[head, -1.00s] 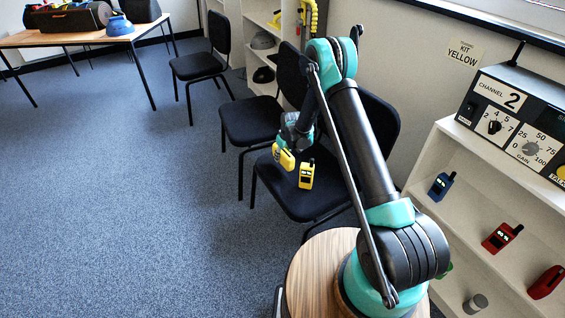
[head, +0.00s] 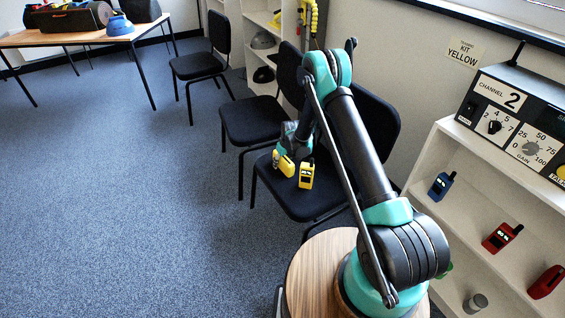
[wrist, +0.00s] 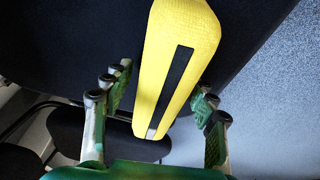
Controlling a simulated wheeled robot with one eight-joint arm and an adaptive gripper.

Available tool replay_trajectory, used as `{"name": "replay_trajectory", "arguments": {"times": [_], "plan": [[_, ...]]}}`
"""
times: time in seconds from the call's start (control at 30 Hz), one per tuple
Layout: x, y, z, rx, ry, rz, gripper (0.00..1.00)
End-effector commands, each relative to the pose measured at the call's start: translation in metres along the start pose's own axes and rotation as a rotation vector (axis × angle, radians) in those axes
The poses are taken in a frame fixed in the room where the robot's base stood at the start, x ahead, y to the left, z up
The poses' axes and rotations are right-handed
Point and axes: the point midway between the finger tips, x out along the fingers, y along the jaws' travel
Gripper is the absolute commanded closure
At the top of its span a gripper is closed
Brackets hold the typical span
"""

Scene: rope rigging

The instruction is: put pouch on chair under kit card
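The yellow pouch (head: 285,165) is at the left front part of the black chair seat (head: 312,204); it looks set down on the seat, though the contact is hard to see. In the wrist view the pouch (wrist: 178,65), with a black stripe, lies between the fingers of my gripper (wrist: 160,105). The fingers are spread, with a gap on each side of the pouch. In the head view my gripper (head: 293,140) is just above the pouch. The kit card (head: 466,52), reading "KIT YELLOW", is on the wall behind and right of this chair.
A yellow radio (head: 306,174) stands on the same seat, just right of the pouch. Another black chair (head: 250,122) is close on the left. A white shelf (head: 440,165) with a blue radio (head: 441,186) and red radio (head: 502,237) stands right. Open carpet lies left.

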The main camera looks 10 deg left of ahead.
Motion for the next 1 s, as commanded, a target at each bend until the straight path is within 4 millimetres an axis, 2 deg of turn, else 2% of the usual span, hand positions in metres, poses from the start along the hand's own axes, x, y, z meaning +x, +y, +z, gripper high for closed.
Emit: {"name": "replay_trajectory", "arguments": {"times": [0.27, 0.43, 0.8, 1.0], "plan": [[-0.001, 0.0, 0.0, 0.0, 0.0, 0.0, 0.4], [-0.012, 0.0, -0.001, 0.0, 0.0, 0.0, 0.4], [-0.077, 0.0, -0.001, 0.0, 0.0, 0.0, 0.4], [-0.107, 0.0, -0.001, 0.0, 0.0, 0.0, 0.4]]}}
